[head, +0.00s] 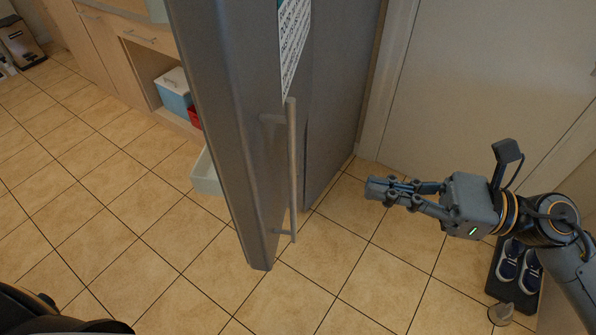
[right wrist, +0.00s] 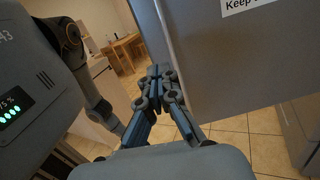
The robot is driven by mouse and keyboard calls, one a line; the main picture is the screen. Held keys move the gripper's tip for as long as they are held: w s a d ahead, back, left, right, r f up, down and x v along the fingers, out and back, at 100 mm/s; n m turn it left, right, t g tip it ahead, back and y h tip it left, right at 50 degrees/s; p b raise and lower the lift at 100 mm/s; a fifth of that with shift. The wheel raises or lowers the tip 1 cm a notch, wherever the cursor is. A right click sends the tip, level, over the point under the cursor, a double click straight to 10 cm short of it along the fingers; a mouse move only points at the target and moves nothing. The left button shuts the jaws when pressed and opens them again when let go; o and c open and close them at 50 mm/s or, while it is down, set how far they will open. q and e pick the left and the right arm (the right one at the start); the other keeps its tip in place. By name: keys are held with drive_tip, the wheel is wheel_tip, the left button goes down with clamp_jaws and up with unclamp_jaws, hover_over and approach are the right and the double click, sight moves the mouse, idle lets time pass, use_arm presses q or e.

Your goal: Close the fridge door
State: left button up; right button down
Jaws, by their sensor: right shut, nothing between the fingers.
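The grey fridge door (head: 225,120) stands open in the head view, its near edge pointing toward me. Its outer face, with a vertical bar handle (head: 292,170) and a white printed sign (head: 293,45), is turned to the right. My right gripper (head: 369,188) is shut and empty, to the right of the handle and apart from it in the head view. In the right wrist view, the shut fingertips (right wrist: 157,73) show in front of the left edge of the door (right wrist: 225,60); I cannot tell the gap there. My left gripper is not in view.
A pale bin (head: 206,174) shows at the door's left side. Left of it are wooden cabinets (head: 100,55) with a blue-white box (head: 174,92). A pair of shoes (head: 520,265) lies on a dark mat below my right arm. Tiled floor at left is clear.

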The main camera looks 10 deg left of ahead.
drive_tip(key=p, duration=0.6)
approach(261, 178)
drive_tip(key=shift+n+g+h, duration=0.3)
drive_tip(key=shift+n, duration=0.1)
drive_tip(key=a, duration=0.3)
drive_tip(key=a+r, duration=0.1)
drive_tip(key=a, duration=0.1)
drive_tip(key=shift+a, duration=0.35)
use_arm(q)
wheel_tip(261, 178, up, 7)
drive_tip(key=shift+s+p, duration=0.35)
use_arm(e)
drive_tip(key=shift+a+f, duration=0.3)
drive_tip(key=shift+a, duration=0.35)
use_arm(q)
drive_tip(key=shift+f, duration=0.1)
use_arm(e)
drive_tip(key=shift+a, duration=0.1)
